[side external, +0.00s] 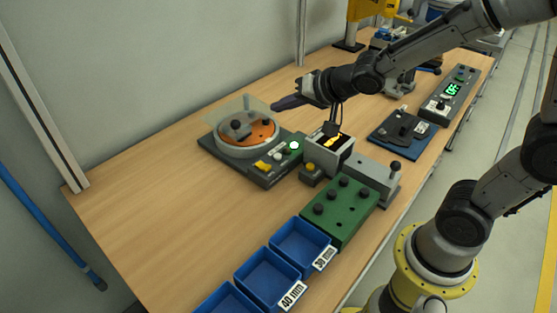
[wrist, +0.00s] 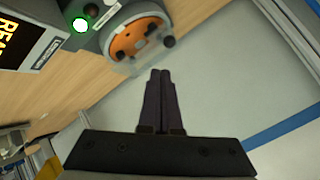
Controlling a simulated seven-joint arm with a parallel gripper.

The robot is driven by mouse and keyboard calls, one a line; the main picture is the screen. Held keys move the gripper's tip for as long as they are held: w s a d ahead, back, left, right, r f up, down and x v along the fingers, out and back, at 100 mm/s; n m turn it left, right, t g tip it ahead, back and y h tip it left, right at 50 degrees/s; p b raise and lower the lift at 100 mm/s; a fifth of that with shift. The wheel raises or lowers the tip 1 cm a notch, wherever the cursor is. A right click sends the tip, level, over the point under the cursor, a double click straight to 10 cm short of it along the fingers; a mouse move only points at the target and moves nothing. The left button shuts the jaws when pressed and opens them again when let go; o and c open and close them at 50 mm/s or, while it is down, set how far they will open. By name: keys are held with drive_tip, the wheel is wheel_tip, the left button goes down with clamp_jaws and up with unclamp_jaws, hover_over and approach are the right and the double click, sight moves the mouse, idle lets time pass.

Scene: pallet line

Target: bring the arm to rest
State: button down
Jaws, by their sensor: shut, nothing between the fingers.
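My gripper (side external: 274,107) is shut and empty. It is held in the air above the bench, level and pointing left, just right of the clear guard of a round machine. In the wrist view my gripper (wrist: 161,72) shows its two dark fingers together, with the wall and floor beyond. The round machine (side external: 237,151) has an orange disc with dark knobs and a grey base. It also shows in the wrist view (wrist: 112,42), beyond the fingertips. A lit button (side external: 294,145) glows white-green on its panel.
A display box (side external: 343,143) stands below my arm. A green block with black knobs (side external: 352,192) and several blue bins (side external: 262,263) line the front edge. A blue-based fixture (side external: 385,147) and a panel with a green display (side external: 440,105) stand right. The bench's left part (side external: 130,200) is clear.

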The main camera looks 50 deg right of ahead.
drive_tip(key=s+d+r+h, duration=0.1)
drive_tip(key=s+d+r, duration=0.1)
drive_tip(key=s+r, duration=0.5)
drive_tip(key=s+f+n+g, duration=0.2)
drive_tip(key=s+n, duration=0.2)
drive_tip(key=s, duration=0.5)
drive_tip(key=s+a+f+n+g, duration=0.1)
drive_tip(key=s+f+n+g, duration=0.1)
drive_tip(key=s, duration=0.6)
drive_tip(key=shift+s+f+n+g, duration=0.35)
drive_tip(key=shift+n+g, duration=0.25)
drive_tip(key=shift+n, duration=0.4)
drive_tip(key=shift+r, duration=0.1)
idle(1.3)
